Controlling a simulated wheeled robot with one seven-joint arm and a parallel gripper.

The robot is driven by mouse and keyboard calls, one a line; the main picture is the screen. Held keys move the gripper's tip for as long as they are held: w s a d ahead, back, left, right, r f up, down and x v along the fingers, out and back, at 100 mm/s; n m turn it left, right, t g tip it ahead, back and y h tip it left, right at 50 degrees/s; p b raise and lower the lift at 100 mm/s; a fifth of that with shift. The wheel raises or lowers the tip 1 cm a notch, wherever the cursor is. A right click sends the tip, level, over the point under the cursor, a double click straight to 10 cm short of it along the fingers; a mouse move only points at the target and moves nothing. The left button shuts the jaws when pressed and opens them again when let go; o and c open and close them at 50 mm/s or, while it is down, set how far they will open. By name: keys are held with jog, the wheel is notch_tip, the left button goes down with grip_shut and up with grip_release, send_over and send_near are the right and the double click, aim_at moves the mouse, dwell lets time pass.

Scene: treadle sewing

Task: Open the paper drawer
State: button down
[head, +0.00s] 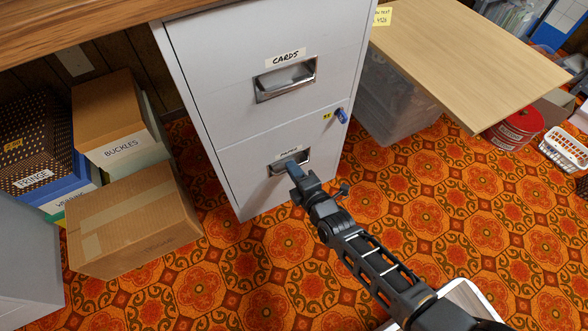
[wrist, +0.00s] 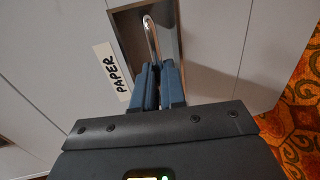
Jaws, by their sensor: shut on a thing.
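The paper drawer (head: 240,172) is the lower drawer of a grey metal cabinet, and its front looks flush with the cabinet. Its PAPER label (wrist: 111,70) shows in the wrist view, beside a recessed pull with a metal handle (wrist: 151,38). My gripper (head: 288,166) is at this pull, reaching in from the lower right. In the wrist view my gripper's blue-grey fingers (wrist: 160,72) are close together around the near part of the handle. The fingers hide that part of the handle.
The cards drawer (head: 213,50) above is shut, with a blue-tagged key (head: 342,115) at the cabinet's right side. A cardboard box (head: 135,220) stands on the floor to the left. The patterned floor (head: 285,245) in front of the drawer is clear apart from my arm.

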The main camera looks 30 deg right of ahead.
jog(key=f+p+v, duration=0.3)
jog(key=p+v, duration=0.1)
jog(key=v, duration=1.4)
jog(key=s+f+p+v, duration=0.1)
jog(key=f+p+v, duration=0.3)
jog(key=v, duration=1.4)
jog(key=shift+s+f, duration=0.25)
jog(key=shift+f, duration=0.05)
jog(key=c, duration=1.2)
grip_release()
jog(key=shift+p+v, duration=0.55)
jog(key=shift+v, duration=3.35)
jog(key=shift+r, duration=0.1)
